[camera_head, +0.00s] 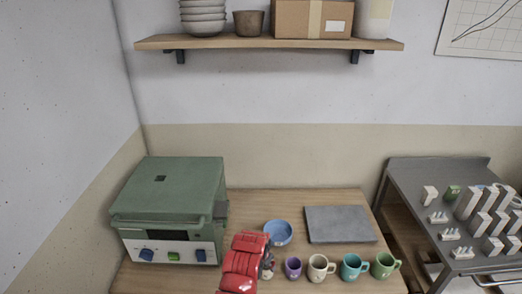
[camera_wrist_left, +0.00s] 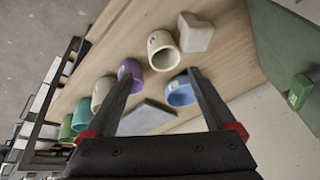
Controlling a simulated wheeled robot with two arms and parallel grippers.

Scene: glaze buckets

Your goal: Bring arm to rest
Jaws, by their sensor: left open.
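My left arm comes in low in the head view, with its red links over the table front. My left gripper (camera_head: 267,266) is partly hidden by the arm there, just left of the purple mug (camera_head: 293,267). In the left wrist view the fingers of my left gripper (camera_wrist_left: 164,76) are spread with nothing between them. The purple mug (camera_wrist_left: 131,72) and a blue bowl (camera_wrist_left: 180,94) lie beyond the fingertips. My right gripper is in neither view.
Cream (camera_head: 319,268), teal (camera_head: 353,267) and green (camera_head: 384,265) mugs stand right of the purple one. A grey slab (camera_head: 340,224) lies behind. A green kiln (camera_head: 170,205) stands left, a metal cart (camera_head: 415,190) right. Another cream mug (camera_wrist_left: 162,50) and pale block (camera_wrist_left: 195,33) show in the wrist view.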

